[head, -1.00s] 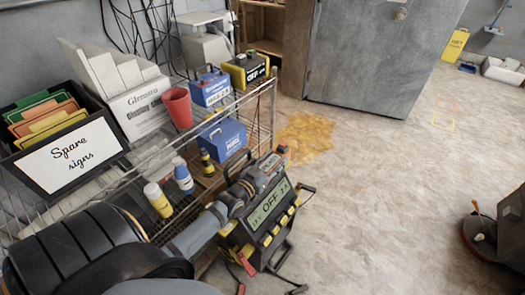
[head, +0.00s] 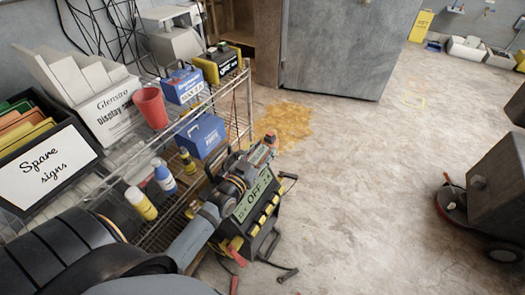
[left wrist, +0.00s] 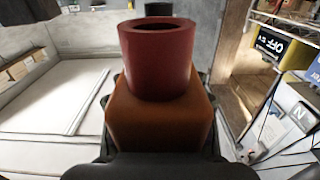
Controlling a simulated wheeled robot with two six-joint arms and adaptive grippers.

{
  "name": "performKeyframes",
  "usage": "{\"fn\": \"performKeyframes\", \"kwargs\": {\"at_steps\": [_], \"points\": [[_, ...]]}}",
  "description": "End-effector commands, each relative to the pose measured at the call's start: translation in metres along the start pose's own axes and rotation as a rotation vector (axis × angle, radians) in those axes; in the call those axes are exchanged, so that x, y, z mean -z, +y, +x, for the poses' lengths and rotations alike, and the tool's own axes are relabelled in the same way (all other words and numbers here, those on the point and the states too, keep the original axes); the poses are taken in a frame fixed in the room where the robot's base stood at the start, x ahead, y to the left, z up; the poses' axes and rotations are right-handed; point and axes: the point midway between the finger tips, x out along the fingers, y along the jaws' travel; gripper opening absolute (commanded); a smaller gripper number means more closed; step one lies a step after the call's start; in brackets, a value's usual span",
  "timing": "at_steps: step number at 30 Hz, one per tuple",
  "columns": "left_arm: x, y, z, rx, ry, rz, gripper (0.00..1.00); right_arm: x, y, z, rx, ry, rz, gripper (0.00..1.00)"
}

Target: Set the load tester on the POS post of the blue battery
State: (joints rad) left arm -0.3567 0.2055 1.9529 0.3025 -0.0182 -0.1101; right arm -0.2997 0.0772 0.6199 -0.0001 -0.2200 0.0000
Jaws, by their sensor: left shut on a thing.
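My left gripper (head: 258,152) reaches in from the left, beside the wire rack. In the left wrist view it is shut on the load tester (left wrist: 160,110), an orange body with a red, open-topped cylinder. The red tip also shows in the head view (head: 271,138). The blue battery (head: 183,90) appears to be the labelled blue box on the rack's upper level, behind and left of the gripper, apart from it. Its POS post is too small to tell. My right gripper is not in view.
A blue case (head: 203,137) sits lower on the rack. A black-yellow unit (head: 222,62), red cup (head: 151,106) and sign box (head: 45,170) are nearby. A black device with an OFF display (head: 252,196) overlaps my gripper; its support is unclear. Open floor (head: 370,190) lies right.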

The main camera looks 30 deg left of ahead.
Motion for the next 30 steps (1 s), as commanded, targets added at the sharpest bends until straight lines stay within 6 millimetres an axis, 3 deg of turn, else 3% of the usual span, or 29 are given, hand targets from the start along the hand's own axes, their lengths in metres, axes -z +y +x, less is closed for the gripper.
{"fn": "performKeyframes", "kwargs": {"at_steps": [13,24,30], "points": [[0.023,0.000,0.001,0.000,0.005,0.001,0.00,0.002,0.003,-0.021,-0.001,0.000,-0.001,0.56],[0.021,0.001,-0.001,0.004,0.006,-0.001,0.00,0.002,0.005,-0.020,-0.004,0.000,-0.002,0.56],[0.009,0.015,-0.013,0.043,0.011,-0.007,0.00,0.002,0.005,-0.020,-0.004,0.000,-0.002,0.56]]}}
